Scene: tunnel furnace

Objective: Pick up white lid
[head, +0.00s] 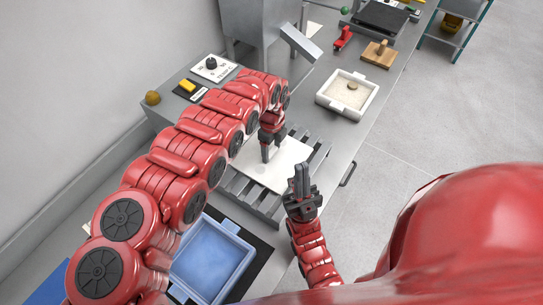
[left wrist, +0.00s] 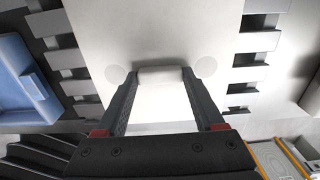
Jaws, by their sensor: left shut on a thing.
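The white lid (head: 285,168) is a flat pale plate lying over the dark slatted rack on the grey bench. It also fills the middle of the left wrist view (left wrist: 150,30), with a small raised white handle (left wrist: 160,75). My left gripper (head: 267,156) comes down onto the lid from above. In the left wrist view its two dark fingers (left wrist: 160,90) stand on either side of the handle, shut on it. The lid looks flat; I cannot tell whether it is clear of the rack. My right gripper (head: 302,170) is beside the lid's right corner, fingers together and empty.
A blue tray (head: 237,229) lies on a dark mat at the front. A white sand-filled box (head: 322,99) stands at the back right, near a wooden tool (head: 378,54) and a red object (head: 343,38). The grey furnace (head: 260,20) stands behind the rack (head: 318,158).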

